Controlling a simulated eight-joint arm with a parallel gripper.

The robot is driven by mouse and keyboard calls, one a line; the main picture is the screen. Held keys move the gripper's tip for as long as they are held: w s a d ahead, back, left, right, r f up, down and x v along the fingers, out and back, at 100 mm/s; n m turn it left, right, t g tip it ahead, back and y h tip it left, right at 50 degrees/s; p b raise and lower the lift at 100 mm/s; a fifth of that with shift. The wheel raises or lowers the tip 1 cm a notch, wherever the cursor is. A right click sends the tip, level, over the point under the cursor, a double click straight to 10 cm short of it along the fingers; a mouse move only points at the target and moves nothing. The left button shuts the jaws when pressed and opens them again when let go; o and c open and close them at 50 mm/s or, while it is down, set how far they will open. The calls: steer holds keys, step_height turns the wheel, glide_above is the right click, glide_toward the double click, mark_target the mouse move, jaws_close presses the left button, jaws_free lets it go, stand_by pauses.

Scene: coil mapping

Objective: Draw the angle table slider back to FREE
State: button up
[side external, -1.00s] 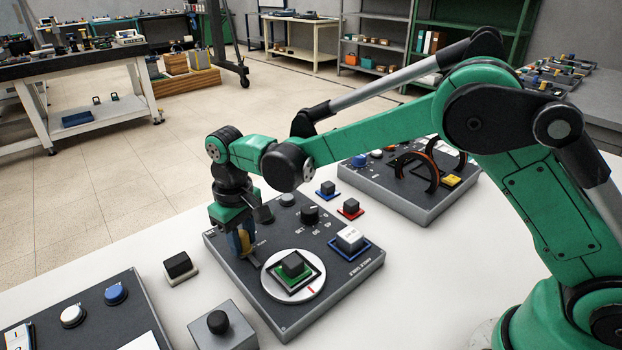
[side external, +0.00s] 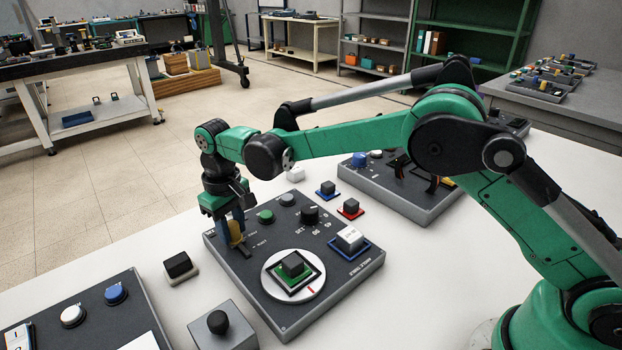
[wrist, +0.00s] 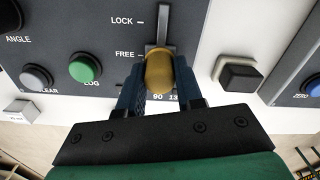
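The angle table box (side external: 330,290) is a dark grey panel carrying a white round table (side external: 275,285) with a black and green block on it. Its slider has a yellow knob (wrist: 159,72) on a slot (wrist: 163,25) with LOCK and FREE marks. In the wrist view the knob is at about the FREE mark, though it partly covers the slot there. My gripper (wrist: 159,82) has its two blue fingers against both sides of the knob. In the side view my gripper (side external: 238,243) is at the panel's left edge, mostly hiding the knob.
A green button (wrist: 84,68) and a grey button (wrist: 36,77) are left of the slider in the wrist view. A black-topped block (wrist: 238,73) lies beside the panel. A white-topped block (side external: 349,239) sits on the panel's right, and small blocks lie behind it.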

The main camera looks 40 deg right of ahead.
mark_target(231, 222)
steer(key=o, duration=0.4)
steer(key=shift+w, duration=0.1)
steer(key=shift+r, duration=2.8)
steer(key=shift+d, duration=0.1)
